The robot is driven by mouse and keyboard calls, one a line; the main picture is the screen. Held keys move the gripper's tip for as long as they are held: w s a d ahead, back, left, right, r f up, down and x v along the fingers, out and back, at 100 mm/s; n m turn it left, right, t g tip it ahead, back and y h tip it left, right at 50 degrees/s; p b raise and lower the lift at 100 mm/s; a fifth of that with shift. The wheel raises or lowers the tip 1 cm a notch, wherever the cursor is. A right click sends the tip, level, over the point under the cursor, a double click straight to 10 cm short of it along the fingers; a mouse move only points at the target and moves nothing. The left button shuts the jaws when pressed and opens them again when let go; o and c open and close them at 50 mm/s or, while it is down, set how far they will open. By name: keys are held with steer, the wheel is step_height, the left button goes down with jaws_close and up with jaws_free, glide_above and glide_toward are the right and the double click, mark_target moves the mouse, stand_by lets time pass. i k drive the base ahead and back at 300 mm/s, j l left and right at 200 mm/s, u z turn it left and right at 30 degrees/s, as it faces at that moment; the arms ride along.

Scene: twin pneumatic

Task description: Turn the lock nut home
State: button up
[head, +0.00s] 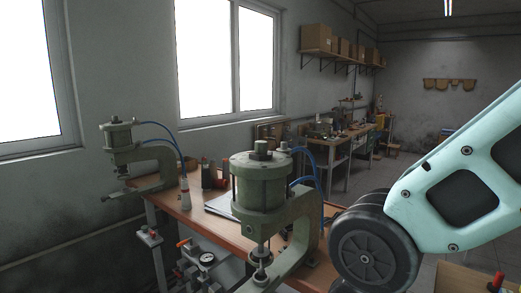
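Two green pneumatic presses with C-shaped frames are at the bench. The nearer press (258,188) is in the middle of the head view, and the farther press (122,143) is to its left. A dark nut-like fitting (262,149) sits on top of the nearer cylinder. A metal rod with a collar or nut (260,252) shows below that cylinder. I cannot tell which of these parts is the lock nut. My arm enters from the right and bends down beside the nearer press. My gripper is not in view.
The wooden bench (203,224) carries papers, a bottle (185,195) and blue hoses. A pressure gauge (207,259) and fittings are at the bench's front. A red-topped item (498,280) is at lower right. A cluttered workbench (345,135) stands behind. Open floor shows beyond my arm.

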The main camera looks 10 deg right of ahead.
mark_target(268, 155)
steer(key=i+j, duration=0.2)
steer(key=j, duration=0.2)
steer(key=i+j, duration=0.25)
steer(key=i+j+u, duration=0.1)
steer(key=j, duration=0.4)
steer(key=i, duration=0.1)
